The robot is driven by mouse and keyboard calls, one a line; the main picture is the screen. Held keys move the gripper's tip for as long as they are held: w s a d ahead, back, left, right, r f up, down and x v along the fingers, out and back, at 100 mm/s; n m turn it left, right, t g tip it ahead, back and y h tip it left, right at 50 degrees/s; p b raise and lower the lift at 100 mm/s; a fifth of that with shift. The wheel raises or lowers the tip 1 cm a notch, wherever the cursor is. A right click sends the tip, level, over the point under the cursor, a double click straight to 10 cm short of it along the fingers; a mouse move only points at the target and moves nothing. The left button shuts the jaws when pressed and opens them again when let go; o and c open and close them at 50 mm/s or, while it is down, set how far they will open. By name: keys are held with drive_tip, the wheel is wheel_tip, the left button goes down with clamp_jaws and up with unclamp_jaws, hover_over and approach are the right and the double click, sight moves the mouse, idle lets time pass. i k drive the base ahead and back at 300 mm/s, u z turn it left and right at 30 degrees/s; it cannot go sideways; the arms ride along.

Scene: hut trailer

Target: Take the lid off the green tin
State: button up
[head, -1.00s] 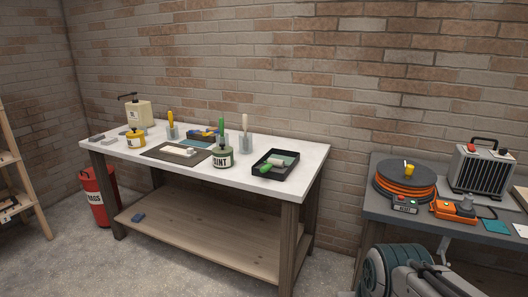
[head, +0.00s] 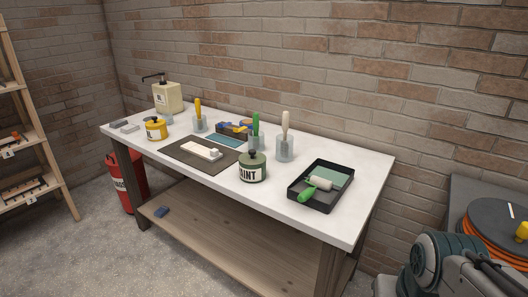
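The green tin (head: 252,171) stands upright on the white-topped workbench (head: 335,219), near its front edge. It is a dark green tin with a pale label whose visible letters read "AINT". Its dark lid (head: 252,157) with a small knob sits on top. A glass jar with a green-handled tool stands just behind it. My gripper is not in view; only part of my arm shows at the lower right, well apart from the tin.
A black paint tray (head: 321,205) with a green-handled roller lies right of the tin. A dark mat (head: 184,154) with a whitish object lies to its left. A yellow tin (head: 156,129) stands further left. Jars with brushes stand behind. Bare benchtop lies in front of the mat.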

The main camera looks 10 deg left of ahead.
sight(252, 157)
drive_tip(key=u, duration=1.75)
drive_tip(key=i, duration=3.1)
drive_tip(key=z, duration=3.25)
